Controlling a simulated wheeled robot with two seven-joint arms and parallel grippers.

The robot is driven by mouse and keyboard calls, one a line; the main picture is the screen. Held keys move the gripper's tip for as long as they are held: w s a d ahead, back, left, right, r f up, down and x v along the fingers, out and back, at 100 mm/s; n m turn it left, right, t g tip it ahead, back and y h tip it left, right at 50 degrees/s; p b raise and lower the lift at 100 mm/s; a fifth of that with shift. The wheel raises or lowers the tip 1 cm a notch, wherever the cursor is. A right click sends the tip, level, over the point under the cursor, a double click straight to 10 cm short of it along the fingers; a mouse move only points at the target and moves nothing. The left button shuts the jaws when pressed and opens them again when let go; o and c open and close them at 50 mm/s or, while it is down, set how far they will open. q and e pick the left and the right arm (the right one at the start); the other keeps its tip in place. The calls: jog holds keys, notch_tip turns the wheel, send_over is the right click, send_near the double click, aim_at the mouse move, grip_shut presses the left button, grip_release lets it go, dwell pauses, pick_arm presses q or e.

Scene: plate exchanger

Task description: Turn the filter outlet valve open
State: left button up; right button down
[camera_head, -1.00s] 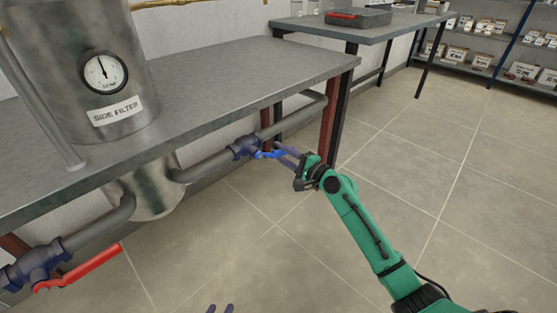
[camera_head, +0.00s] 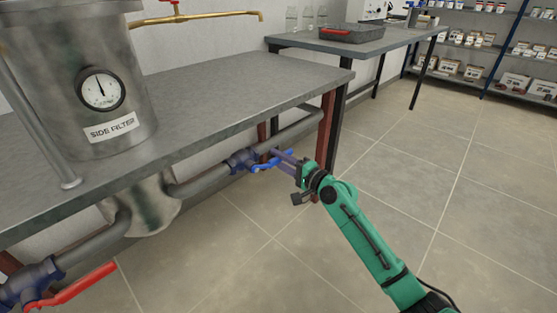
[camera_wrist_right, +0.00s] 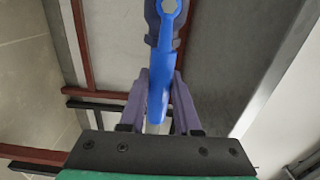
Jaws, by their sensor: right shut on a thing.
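The valve with the blue handle (camera_head: 270,162) sits on the grey pipe under the bench, right of the side filter (camera_head: 85,80). Its dark blue body (camera_head: 241,160) shows on the pipe. My right gripper (camera_head: 280,158) reaches it from the right and is shut on the blue handle. In the right wrist view the blue handle (camera_wrist_right: 160,90) runs down between the two purple fingers of the right gripper (camera_wrist_right: 160,85). A second valve with a red handle (camera_head: 72,288) is on the pipe at lower left. My left gripper is not in view now.
The bench top (camera_head: 230,95) lies above the pipe and valve. A dark red bench leg (camera_head: 326,130) stands just right of the gripper. The tiled floor is clear.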

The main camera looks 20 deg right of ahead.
jog(key=c, duration=0.6)
grip_release()
jog(key=shift+r, duration=0.2)
jog(key=shift+f, duration=0.1)
jog(key=v, duration=1.4)
jog(key=shift+s+d, duration=0.1)
jog(key=shift+s, duration=0.2)
